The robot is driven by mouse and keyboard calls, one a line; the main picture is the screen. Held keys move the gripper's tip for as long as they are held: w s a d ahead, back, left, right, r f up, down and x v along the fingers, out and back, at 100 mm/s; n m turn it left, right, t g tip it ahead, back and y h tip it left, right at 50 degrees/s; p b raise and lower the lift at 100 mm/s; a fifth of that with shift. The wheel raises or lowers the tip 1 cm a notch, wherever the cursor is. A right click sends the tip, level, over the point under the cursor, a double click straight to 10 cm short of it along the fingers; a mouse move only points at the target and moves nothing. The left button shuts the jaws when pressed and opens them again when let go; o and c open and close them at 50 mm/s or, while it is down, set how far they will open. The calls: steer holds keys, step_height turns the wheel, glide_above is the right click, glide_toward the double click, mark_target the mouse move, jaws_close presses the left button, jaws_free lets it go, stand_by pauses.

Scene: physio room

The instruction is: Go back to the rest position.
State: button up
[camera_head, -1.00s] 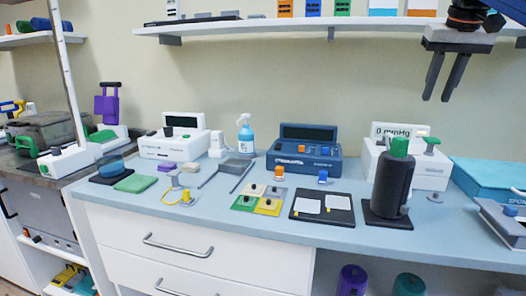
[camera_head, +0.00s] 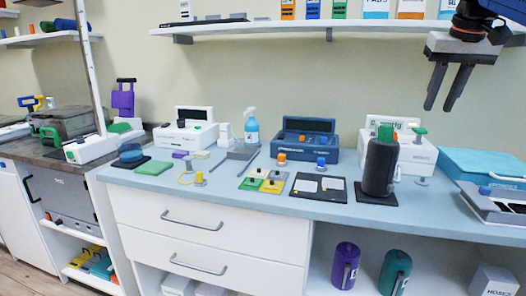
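My gripper (camera_head: 447,88) hangs at the upper right, in front of the wall and the shelf's right end. Its two dark fingers point down and stand apart, with nothing between them. It is well above the blue counter (camera_head: 235,193) and touches nothing there. The black cylinder (camera_head: 380,167) with a green top stands on a dark pad below it and to its left.
A blue device (camera_head: 305,142), white devices (camera_head: 185,135) and a spray bottle (camera_head: 251,127) stand along the counter's back. A wall shelf (camera_head: 300,24) runs above. A blue box (camera_head: 485,163) sits at the right. Purple (camera_head: 344,265) and teal (camera_head: 394,272) bottles are below.

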steer(key=s+a+f+n, duration=0.1)
steer(key=s+a+f, duration=0.3)
steer(key=f, duration=0.9)
steer(key=s+a+f+n, duration=0.1)
steer(key=s+a+f, duration=0.3)
steer(key=s+f, duration=0.6)
steer(key=s+a+f+y, duration=0.1)
steer(key=s+a+f, duration=0.3)
steer(key=f, duration=1.2)
steer(key=s, duration=0.4)
steer(key=shift+a+n, duration=0.3)
steer(key=shift+n, duration=0.1)
